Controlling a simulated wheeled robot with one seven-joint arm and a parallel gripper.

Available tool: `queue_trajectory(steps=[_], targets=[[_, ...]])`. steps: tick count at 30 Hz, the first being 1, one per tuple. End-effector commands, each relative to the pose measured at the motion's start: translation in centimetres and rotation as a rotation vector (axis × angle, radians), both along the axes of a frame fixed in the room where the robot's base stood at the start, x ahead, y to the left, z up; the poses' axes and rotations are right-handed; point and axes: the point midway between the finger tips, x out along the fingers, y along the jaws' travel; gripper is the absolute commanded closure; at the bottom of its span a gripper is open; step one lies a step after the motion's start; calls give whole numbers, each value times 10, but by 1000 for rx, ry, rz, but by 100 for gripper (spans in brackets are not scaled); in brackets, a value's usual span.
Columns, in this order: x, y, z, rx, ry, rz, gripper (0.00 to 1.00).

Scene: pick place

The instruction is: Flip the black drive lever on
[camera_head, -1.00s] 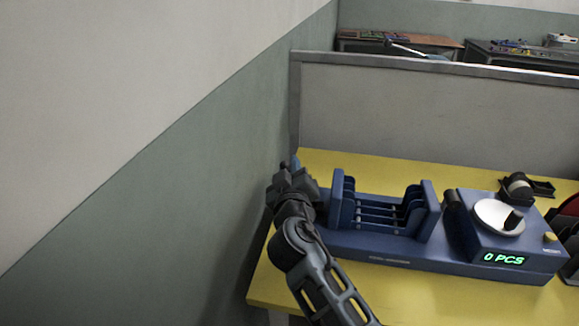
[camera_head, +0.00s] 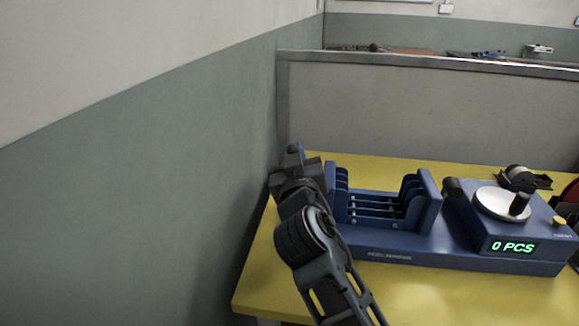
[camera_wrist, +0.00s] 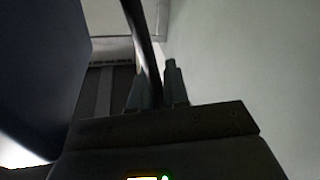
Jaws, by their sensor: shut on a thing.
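The black drive lever (camera_wrist: 148,48) shows in the wrist view as a dark rod running from the top edge down between my fingers. My gripper (camera_wrist: 156,82) is shut on it. In the head view my gripper (camera_head: 292,160) is at the left end of the blue machine (camera_head: 390,252), close to the wall. The lever cannot be made out there, hidden behind my gripper and the machine's end. The machine has a slotted rack, a round silver plate and a green display (camera_head: 513,247) reading 0 PCS.
The machine stands on a yellow table (camera_head: 262,270). A green and white wall (camera_head: 190,200) is close on the left, and a grey partition (camera_head: 420,115) stands behind. A black tape dispenser (camera_head: 520,178) is at the back right. The table's front left is clear.

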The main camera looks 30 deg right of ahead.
Motion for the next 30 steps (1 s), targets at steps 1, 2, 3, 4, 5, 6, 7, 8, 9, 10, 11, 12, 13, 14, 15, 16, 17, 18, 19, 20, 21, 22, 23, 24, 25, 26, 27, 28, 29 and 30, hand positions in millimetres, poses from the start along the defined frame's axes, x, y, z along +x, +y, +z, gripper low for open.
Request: queue_trajectory(steps=[1,2,3,4,5,6,7,8,9,10,11,12,13,14,15,16,17,18,19,20,21,22,23,24,25,26,27,28,29,30], targets=[[1,6,13,0,-28,14,100],[1,6,14,1,-28,14,100],[1,6,14,1,-28,14,100],[1,6,15,1,-28,14,100],[1,6,15,1,-28,14,100],[1,6,15,1,-28,14,100],[1,6,15,1,-28,14,100],[1,6,15,0,-28,14,100],[1,6,15,0,-28,14,100],[1,6,15,0,-29,14,82],[1,5,15,0,-29,14,79],[1,5,15,0,-29,14,76],[0,5,15,0,-29,13,73],[0,5,15,0,-28,13,70],[0,5,14,-1,-27,11,66],[0,4,13,0,-25,11,63],[0,4,13,0,-24,11,60],[0,3,12,0,-23,9,56],[0,3,11,0,-20,9,53],[0,3,10,1,-20,7,52],[0,2,10,1,-19,7,52],[0,2,9,1,-18,7,52],[0,2,9,1,-18,6,52],[0,2,8,1,-17,6,52],[0,2,8,1,-16,5,52],[0,2,8,1,-16,5,52],[-1,2,7,1,-15,5,52],[-3,2,7,1,-15,5,52],[-4,3,6,1,-15,6,52],[-8,5,5,1,-14,6,52]])
